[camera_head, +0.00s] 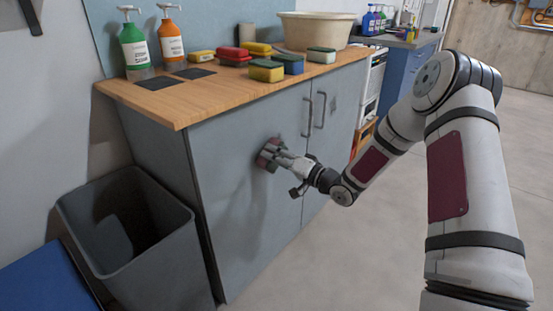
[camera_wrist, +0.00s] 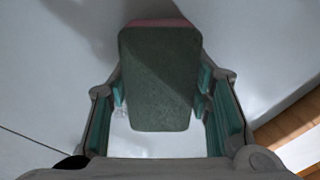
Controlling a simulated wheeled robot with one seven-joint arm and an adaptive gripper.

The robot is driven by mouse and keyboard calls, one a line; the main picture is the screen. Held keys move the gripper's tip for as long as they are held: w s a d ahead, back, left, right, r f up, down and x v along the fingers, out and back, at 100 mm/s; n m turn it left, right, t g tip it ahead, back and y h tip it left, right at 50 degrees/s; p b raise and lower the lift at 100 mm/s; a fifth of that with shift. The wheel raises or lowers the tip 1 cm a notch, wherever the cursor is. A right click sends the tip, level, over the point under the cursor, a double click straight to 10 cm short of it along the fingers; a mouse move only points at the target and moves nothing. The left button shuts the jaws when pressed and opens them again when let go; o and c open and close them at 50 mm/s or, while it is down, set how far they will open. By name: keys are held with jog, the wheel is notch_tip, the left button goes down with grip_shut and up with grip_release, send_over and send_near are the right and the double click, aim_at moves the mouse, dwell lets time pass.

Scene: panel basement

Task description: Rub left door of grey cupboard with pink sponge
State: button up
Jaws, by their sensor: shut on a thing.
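The grey cupboard stands under a wooden top, with its left door (camera_head: 235,190) facing me and its right door (camera_head: 338,105) beyond. My gripper (camera_head: 270,156) is at the left door's upper right area, below and left of the handles. It is shut on the pink sponge (camera_head: 264,160), which is at the door face; whether it touches cannot be told for sure. In the wrist view the sponge's dark green-grey side (camera_wrist: 158,80) faces me between the fingers, with a pink edge (camera_wrist: 160,23) at the far end.
Several sponges, including a green-yellow one (camera_head: 266,71), a green bottle (camera_head: 134,45), an orange bottle (camera_head: 171,40) and a cream basin (camera_head: 314,30) stand on the wooden top (camera_head: 190,98). A grey bin (camera_head: 150,265) stands by the cupboard's left side. Two door handles (camera_head: 309,115) stick out. Floor at right is clear.

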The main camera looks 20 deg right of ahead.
aim_at(285, 139)
jog(key=shift+w+a, duration=0.3)
jog(key=shift+w, duration=0.1)
jog(key=shift+d, duration=0.1)
jog(key=shift+w+d, duration=0.5)
jog(key=shift+d, duration=0.2)
jog(key=shift+w+d, duration=0.45)
jog(key=shift+d, duration=0.25)
jog(key=shift+w+d, duration=0.75)
jog(key=shift+d, duration=0.2)
jog(key=shift+w+d, duration=0.7)
jog(key=shift+d, duration=0.3)
jog(key=shift+w+d, duration=0.75)
jog(key=shift+d, duration=0.2)
jog(key=shift+a, duration=0.1)
jog(key=shift+s+a+p, duration=0.6)
jog(key=shift+s+a, duration=0.5)
jog(key=shift+a, duration=0.35)
jog(key=shift+s+a+p, duration=0.6)
jog(key=shift+s+a, duration=0.5)
jog(key=shift+a, duration=0.3)
jog(key=shift+s+a+p, duration=0.15)
jog(key=shift+s+a, duration=0.35)
jog(key=shift+a, duration=0.25)
jog(key=shift+s+a+p, duration=0.15)
jog(key=shift+s+a, duration=0.3)
jog(key=shift+a, duration=0.3)
